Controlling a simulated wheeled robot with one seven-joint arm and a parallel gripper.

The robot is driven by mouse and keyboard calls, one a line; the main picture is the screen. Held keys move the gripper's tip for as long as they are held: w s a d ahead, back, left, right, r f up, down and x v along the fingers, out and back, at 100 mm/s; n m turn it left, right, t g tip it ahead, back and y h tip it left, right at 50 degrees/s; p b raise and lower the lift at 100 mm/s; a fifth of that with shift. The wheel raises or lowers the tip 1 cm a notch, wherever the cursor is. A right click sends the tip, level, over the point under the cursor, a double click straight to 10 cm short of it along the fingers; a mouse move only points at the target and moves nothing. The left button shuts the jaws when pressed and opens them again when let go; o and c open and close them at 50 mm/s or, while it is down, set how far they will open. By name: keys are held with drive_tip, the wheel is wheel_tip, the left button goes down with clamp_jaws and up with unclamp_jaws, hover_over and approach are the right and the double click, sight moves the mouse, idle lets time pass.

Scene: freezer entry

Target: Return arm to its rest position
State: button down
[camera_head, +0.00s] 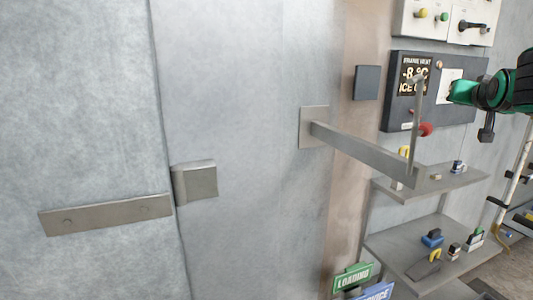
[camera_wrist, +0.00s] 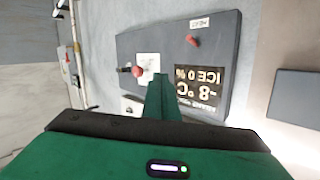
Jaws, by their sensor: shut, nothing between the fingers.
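My green arm enters the head view from the right. My gripper (camera_head: 457,92) is at its left end, in front of the right part of the dark vent panel (camera_head: 397,118). In the wrist view, my gripper (camera_wrist: 160,84) shows as narrow green fingers closed together, with nothing held. They overlap the vent panel (camera_wrist: 218,45), which appears upside down beyond them. The panel's display (camera_wrist: 200,82) reads -8 °C and ICE 0 %. I cannot tell the exact gap between the fingertips and the panel.
A metal bar (camera_head: 365,153) sticks out from the freezer door (camera_head: 245,100), with an upright rod (camera_head: 415,120) near its end. Shelves with small items (camera_head: 430,185) stand below the panel. A white box (camera_head: 410,25) hangs above.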

drive_tip(key=s+a+f+g+y, duration=0.15)
drive_tip(key=s+f+g, duration=0.25)
drive_tip(key=s+f, duration=0.6)
drive_tip(key=s+a+f+g+y, duration=0.15)
drive_tip(key=s+f+g, duration=0.25)
drive_tip(key=s+f, duration=0.6)
drive_tip(key=s+a+f+g+y, duration=0.1)
drive_tip(key=s+a+f+g, duration=0.2)
drive_tip(key=s+f, duration=0.4)
drive_tip(key=s+a+f+g+y, duration=0.2)
drive_tip(key=s+a+f, duration=0.3)
drive_tip(key=s, duration=0.7)
drive_tip(key=shift+a+f+g, duration=0.3)
drive_tip(key=shift+f+g, duration=0.6)
